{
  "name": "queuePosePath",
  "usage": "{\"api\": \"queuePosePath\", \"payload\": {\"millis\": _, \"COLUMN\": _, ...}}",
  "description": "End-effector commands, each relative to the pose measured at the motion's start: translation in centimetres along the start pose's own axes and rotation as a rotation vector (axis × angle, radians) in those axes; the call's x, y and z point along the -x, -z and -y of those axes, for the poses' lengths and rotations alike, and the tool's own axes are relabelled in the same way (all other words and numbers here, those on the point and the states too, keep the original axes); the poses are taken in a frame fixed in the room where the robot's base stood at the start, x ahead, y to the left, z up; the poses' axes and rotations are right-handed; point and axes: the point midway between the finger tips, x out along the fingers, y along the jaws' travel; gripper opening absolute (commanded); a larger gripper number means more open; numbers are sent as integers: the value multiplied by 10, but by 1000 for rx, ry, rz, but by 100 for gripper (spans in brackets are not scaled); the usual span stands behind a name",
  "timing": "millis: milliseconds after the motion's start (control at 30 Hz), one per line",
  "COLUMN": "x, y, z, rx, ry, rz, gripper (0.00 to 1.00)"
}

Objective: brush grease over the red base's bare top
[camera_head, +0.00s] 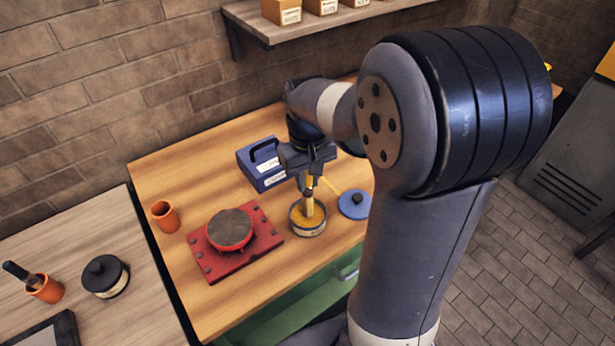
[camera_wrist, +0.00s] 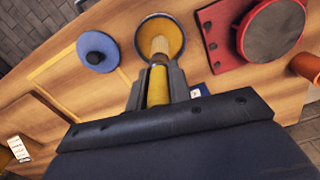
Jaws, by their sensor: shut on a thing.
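The red base (camera_head: 232,260) sits on the wooden bench, with a round raised middle whose top (camera_head: 230,227) is dull dark grey-brown. I see no yellow grease on that top; it also shows in the wrist view (camera_wrist: 275,29). My gripper (camera_head: 308,165) is shut on a brush with a yellow handle (camera_wrist: 158,84). The brush points down, and its pale bristles (camera_wrist: 160,44) are at or in the open tin of yellow grease (camera_head: 307,219), to the right of the base. I cannot tell how deep the bristles reach. The tin's rim shows in the wrist view (camera_wrist: 179,38).
A blue lid (camera_head: 354,204) lies right of the tin. A blue box with a handle (camera_head: 264,163) stands behind. An orange cup (camera_head: 165,216) stands left of the base. A side table holds a black-lidded tin (camera_head: 105,276) and another orange cup (camera_head: 45,289).

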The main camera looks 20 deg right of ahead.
Motion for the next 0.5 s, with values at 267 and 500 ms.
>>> {"api": "queuePosePath", "payload": {"millis": 267, "x": -1, "y": 0, "z": 0, "rx": 0, "ry": 0, "rz": 0, "gripper": 0}}
{"api": "queuePosePath", "payload": {"millis": 500, "x": -4, "y": 0, "z": 0, "rx": 0, "ry": 0, "rz": 0, "gripper": 0}}
